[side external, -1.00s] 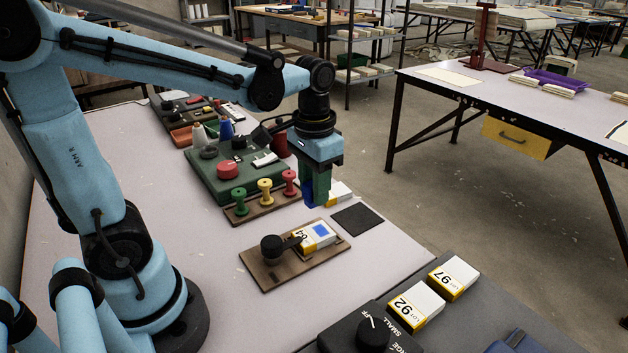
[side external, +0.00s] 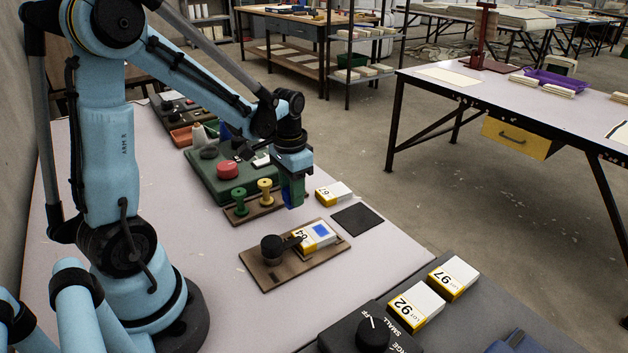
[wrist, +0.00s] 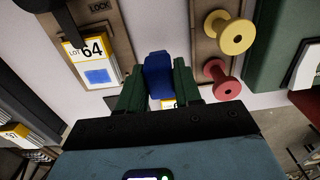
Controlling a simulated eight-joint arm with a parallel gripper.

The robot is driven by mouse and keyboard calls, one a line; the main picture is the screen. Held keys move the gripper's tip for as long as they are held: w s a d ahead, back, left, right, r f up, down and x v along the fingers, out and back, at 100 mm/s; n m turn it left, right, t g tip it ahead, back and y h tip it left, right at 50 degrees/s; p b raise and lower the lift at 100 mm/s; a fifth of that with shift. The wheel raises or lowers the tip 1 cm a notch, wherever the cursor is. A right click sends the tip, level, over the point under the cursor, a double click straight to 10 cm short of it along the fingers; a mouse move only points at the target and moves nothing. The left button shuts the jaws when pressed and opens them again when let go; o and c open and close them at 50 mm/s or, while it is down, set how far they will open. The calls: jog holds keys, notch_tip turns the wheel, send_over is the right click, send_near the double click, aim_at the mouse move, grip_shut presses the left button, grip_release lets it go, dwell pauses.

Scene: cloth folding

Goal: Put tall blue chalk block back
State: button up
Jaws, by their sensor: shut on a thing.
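My gripper (side external: 289,191) is shut on a blue chalk block (side external: 295,193), held upright above the table near the spool stand. In the wrist view the block (wrist: 158,72) sits between my green fingers (wrist: 158,88). The block's lower end looks clear of the table in the side view. A box marked 64 (side external: 318,236), with a blue square on its face, lies on a brown board (side external: 268,274) under a black clamp arm. A dark square pad (side external: 357,218) lies bare to the right of my gripper.
Green (side external: 239,199) and yellow (side external: 265,190) spools stand on a wooden strip. A red spool (wrist: 223,82) shows in the wrist view. A white and yellow box (side external: 334,193) lies right of my gripper. Boxes 92 (side external: 415,305) and 97 (side external: 453,277) lie front right. Table between is mostly clear.

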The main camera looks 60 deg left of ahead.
jog(key=shift+f, duration=1.6)
jog(key=shift+f, duration=0.1)
jog(key=o, duration=1.1)
notch_tip(320, 180, up, 12)
jog(key=shift+r, duration=0.1)
jog(key=shift+s+d+r, duration=0.1)
jog(key=shift+d, duration=0.15)
jog(key=s+d+t, duration=0.1)
jog(key=d+t, duration=0.1)
jog(key=d, duration=0.1)
jog(key=s+d+t, duration=0.1)
jog(key=d+t, duration=0.1)
jog(key=d, duration=0.2)
jog(key=s+d+t, duration=0.1)
jog(key=d+t, duration=0.2)
jog(key=d, duration=0.1)
jog(key=shift+s+d, duration=0.2)
jog(key=shift+s, duration=0.05)
